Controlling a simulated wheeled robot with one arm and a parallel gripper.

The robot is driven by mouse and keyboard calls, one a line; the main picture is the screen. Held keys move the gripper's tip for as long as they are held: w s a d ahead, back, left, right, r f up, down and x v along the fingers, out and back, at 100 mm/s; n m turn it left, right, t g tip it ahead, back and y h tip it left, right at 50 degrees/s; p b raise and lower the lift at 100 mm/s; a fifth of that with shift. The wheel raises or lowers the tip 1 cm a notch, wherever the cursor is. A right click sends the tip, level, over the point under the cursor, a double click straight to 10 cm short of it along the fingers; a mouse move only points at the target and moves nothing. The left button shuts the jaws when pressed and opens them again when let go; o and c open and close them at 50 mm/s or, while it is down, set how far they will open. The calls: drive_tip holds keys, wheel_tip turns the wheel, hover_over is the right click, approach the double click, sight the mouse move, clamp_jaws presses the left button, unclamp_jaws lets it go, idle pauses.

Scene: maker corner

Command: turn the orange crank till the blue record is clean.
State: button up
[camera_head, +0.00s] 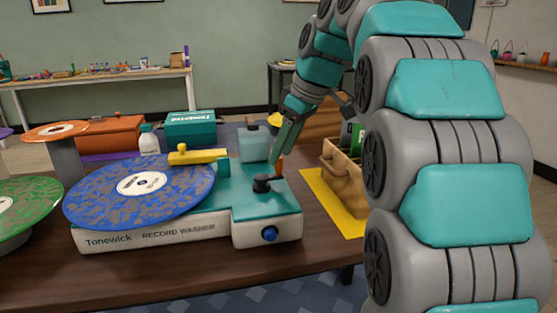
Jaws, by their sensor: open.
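The blue record (116,207) lies on the left of the white and teal record washer (156,237). Grey patches of dirt cover much of its face around the white label. The orange crank (279,167) shows as a small upright orange grip behind the black hub (262,184) on the washer's right part. My gripper (276,160) points down at the crank grip, with its fingertips right by it. It is open. The fingers partly hide the grip, so I cannot tell whether they are around it or beside it, or touching.
A yellow arm (197,156) reaches over the record's back edge. A green record (22,208) and an orange record (56,130) on a stand are at left. A white bottle (149,140) stands behind. A tan crate (342,182) on a yellow mat (322,193) is close at right.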

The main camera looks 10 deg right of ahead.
drive_tip(key=shift+x, duration=1.65)
clamp_jaws()
